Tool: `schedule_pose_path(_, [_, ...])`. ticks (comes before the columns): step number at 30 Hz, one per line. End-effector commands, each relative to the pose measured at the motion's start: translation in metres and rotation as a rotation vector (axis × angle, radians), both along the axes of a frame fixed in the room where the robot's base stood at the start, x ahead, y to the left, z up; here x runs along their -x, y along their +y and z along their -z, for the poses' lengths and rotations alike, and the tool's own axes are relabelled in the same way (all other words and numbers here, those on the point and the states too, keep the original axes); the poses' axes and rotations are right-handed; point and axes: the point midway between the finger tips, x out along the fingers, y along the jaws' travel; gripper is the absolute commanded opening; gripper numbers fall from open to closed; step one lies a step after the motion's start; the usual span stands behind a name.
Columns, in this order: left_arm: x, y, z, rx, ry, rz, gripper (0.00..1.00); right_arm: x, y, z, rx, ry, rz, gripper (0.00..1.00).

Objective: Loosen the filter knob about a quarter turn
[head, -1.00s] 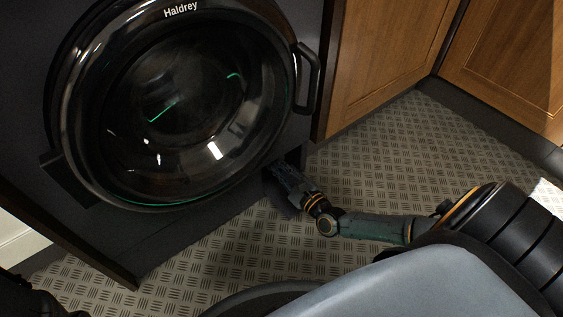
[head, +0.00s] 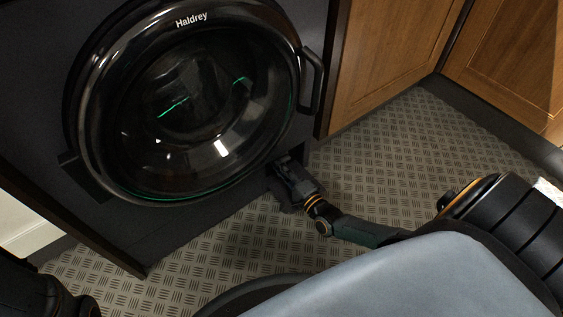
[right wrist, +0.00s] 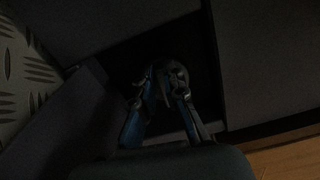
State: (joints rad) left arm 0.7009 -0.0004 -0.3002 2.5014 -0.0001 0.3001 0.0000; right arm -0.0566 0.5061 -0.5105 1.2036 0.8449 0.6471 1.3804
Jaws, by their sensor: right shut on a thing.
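The filter knob (right wrist: 172,76) is a small dark round part in a dark recess in the right wrist view, dimly lit. My right gripper (right wrist: 164,80) has its two blue-edged fingers closed around it. In the head view my right gripper (head: 286,174) is at the lower right front of the washing machine (head: 225,196), below the round door. The knob itself is hidden there. How far the knob is turned cannot be told. The fingers of my left gripper do not show in either view.
The machine's glass door (head: 190,100) is shut, with its handle (head: 312,82) on the right side. An open flap (right wrist: 60,125) appears beside the recess. Wooden cabinets (head: 385,60) stand to the right. The patterned metal floor (head: 390,150) is clear.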

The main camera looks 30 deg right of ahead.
Motion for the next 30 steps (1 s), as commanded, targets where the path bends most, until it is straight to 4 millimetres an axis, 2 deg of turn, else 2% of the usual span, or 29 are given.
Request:
schedule_pose_path(9, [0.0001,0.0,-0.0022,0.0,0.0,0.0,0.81,0.0,0.0008,0.0026,0.089,-0.005,-0.001,0.0])
schedule_pose_path(23, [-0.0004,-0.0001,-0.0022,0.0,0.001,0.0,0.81,0.0,0.001,0.0031,0.101,-0.006,-0.002,0.0])
schedule_pose_path(24, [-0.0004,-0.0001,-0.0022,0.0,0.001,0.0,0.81,0.0,0.0011,0.0031,0.101,-0.006,-0.002,0.17])
schedule_pose_path(26, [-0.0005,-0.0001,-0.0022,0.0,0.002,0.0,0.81,0.0,0.001,0.003,0.101,-0.006,-0.002,0.29])
schedule_pose_path(27, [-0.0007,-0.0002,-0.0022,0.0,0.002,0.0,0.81,0.0,0.001,0.0029,0.101,-0.006,-0.002,0.34])
schedule_pose_path(30, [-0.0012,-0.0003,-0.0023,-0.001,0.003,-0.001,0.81,0.0,0.0007,0.0027,0.1,-0.007,-0.001,0.34])
